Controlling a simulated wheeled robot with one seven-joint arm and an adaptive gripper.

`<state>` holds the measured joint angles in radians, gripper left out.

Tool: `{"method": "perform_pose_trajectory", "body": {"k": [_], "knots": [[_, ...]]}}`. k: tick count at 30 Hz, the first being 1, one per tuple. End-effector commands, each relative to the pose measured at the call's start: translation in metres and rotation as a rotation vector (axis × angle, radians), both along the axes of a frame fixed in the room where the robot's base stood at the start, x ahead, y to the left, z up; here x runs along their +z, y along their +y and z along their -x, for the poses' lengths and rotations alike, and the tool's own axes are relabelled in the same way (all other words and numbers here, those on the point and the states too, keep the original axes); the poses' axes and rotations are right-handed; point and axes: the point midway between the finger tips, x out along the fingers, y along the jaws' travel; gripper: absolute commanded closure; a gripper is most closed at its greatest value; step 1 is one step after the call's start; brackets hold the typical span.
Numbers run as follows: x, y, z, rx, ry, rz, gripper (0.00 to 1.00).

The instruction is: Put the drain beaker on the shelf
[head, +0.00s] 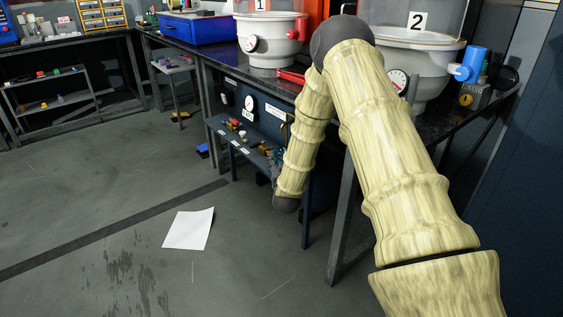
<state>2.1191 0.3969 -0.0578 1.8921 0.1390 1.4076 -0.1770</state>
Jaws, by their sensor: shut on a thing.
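My arm reaches up from the bottom right, bends at a dark elbow, and comes down to a dark wrist joint in front of the bench. My gripper is not visible beyond that wrist; the arm hides that area. I cannot make out the drain beaker or anything held. A low dark blue shelf (213,122) sits under the bench, left of my forearm.
Two white vessels, marked 1 (268,48) and 2 (428,65), stand on the dark bench (225,55). A grey rack (58,113) with small parts is at the left. A white sheet (188,229) lies on the floor, which is otherwise mostly clear.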

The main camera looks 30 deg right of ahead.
Motion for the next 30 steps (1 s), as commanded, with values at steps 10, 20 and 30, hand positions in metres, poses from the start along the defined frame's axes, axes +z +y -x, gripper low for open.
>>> {"method": "perform_pose_trajectory", "body": {"k": [10,20,30], "knots": [[-0.002,0.000,0.000,0.000,0.000,0.000,0.26],[0.001,0.000,0.000,0.000,0.000,0.000,0.26],[0.002,0.024,0.042,0.001,0.004,-0.001,0.26]]}}
